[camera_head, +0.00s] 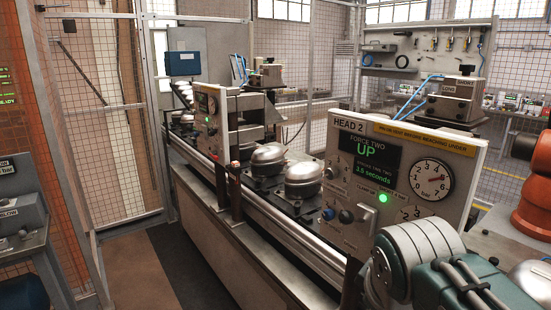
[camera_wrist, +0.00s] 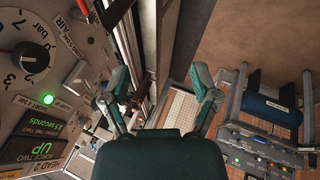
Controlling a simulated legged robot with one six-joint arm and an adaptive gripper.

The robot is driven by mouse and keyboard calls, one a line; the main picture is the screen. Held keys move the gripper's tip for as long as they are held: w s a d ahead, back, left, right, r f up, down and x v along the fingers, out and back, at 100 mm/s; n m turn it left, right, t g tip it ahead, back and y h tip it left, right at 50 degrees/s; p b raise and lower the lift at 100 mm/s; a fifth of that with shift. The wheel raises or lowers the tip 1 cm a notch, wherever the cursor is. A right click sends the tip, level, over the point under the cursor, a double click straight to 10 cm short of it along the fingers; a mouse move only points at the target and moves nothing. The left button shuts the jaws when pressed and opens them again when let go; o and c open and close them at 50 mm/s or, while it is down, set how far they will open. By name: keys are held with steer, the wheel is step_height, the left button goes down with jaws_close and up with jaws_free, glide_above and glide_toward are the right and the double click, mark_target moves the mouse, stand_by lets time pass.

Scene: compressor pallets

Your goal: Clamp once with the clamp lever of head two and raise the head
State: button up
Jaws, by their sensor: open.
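The head two panel (camera_head: 400,180) is a pale upright plate at the centre right. Its display (camera_head: 366,153) reads "FORCE TWO UP" and "3.5 seconds". A round dial (camera_head: 431,181) and a lit green lamp (camera_head: 383,198) sit beside it. Knobs, one blue (camera_head: 328,214), are on its lower left. I cannot tell which control is the clamp lever. In the wrist view the panel (camera_wrist: 60,105) fills the left side, turned on its side. My gripper (camera_wrist: 160,76) is open and empty, its two green fingers apart, beside the panel. The head camera shows my arm but not the fingertips.
Silver domed compressors (camera_head: 303,176) stand on a conveyor (camera_head: 290,228) running diagonally past the panel. Another panel (camera_head: 211,120) stands farther back. Mesh fencing and an orange-framed screen flank the left. Open floor (camera_head: 180,265) lies left of the conveyor. A blue cylinder (camera_wrist: 270,108) is at right in the wrist view.

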steer(key=s+f+m+y, duration=0.1)
steer(key=s+f+m, duration=0.6)
steer(key=m, duration=0.1)
steer(key=shift+f+m, duration=0.3)
steer(key=shift+m, duration=0.1)
